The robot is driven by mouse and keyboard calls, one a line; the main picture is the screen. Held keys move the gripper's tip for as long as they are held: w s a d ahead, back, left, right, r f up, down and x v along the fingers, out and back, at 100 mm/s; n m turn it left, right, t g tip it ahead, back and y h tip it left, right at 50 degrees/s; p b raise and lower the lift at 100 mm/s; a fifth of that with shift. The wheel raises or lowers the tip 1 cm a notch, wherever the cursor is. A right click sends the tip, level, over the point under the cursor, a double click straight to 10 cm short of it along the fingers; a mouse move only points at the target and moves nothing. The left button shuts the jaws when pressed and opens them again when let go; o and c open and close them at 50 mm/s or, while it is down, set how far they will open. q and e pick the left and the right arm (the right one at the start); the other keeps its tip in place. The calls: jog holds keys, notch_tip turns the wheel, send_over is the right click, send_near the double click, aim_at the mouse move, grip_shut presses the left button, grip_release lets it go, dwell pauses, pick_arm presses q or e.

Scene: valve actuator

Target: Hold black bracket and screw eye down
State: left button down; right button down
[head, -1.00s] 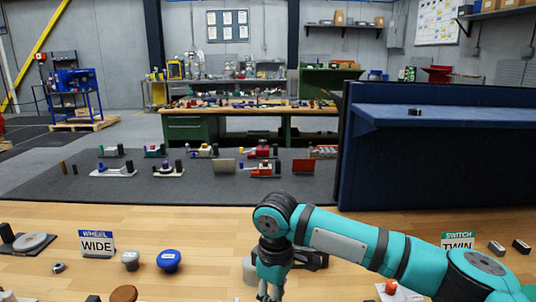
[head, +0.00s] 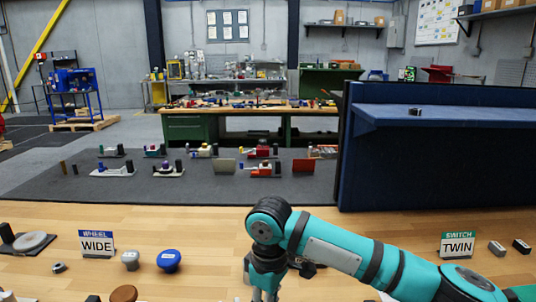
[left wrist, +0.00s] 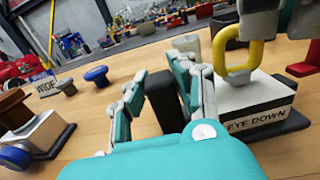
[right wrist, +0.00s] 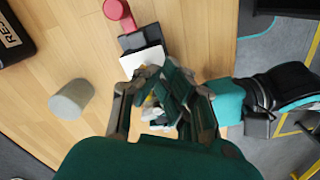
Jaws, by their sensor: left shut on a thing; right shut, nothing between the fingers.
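In the left wrist view my left gripper (left wrist: 163,88) is shut on the black bracket (left wrist: 163,104), an upright dark piece between its teal fingers. Right of it is a white block labelled EYE DOWN (left wrist: 258,118) on a dark base. In the head view my right gripper (head: 265,292) points down at the bottom edge. In the right wrist view it (right wrist: 160,85) is shut and empty, its fingers partly hiding what lies below.
A WHEEL WIDE sign (head: 97,243), a grey knob (head: 131,260) and a blue knob (head: 168,260) stand on the left of the wooden table. A SWITCH TWIN sign (head: 457,245) stands on the right. A grey cylinder (right wrist: 72,98) is beside my right gripper.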

jog(key=shift+s+d, duration=0.1)
jog(key=shift+s+d, duration=0.15)
jog(key=shift+s, duration=0.05)
notch_tip(320, 180, up, 6)
dwell(0.7)
jog(key=shift+w+d+f, duration=0.25)
jog(key=shift+w+f, duration=0.15)
jog(key=shift+f, duration=0.65)
jog(key=shift+w+d+f, duration=0.3)
jog(key=shift+w+f, duration=0.15)
jog(key=shift+f, duration=0.55)
jog(key=shift+w+d+f, duration=0.25)
jog(key=shift+w+f, duration=0.15)
jog(key=shift+f, duration=0.65)
jog(key=shift+a, duration=0.6)
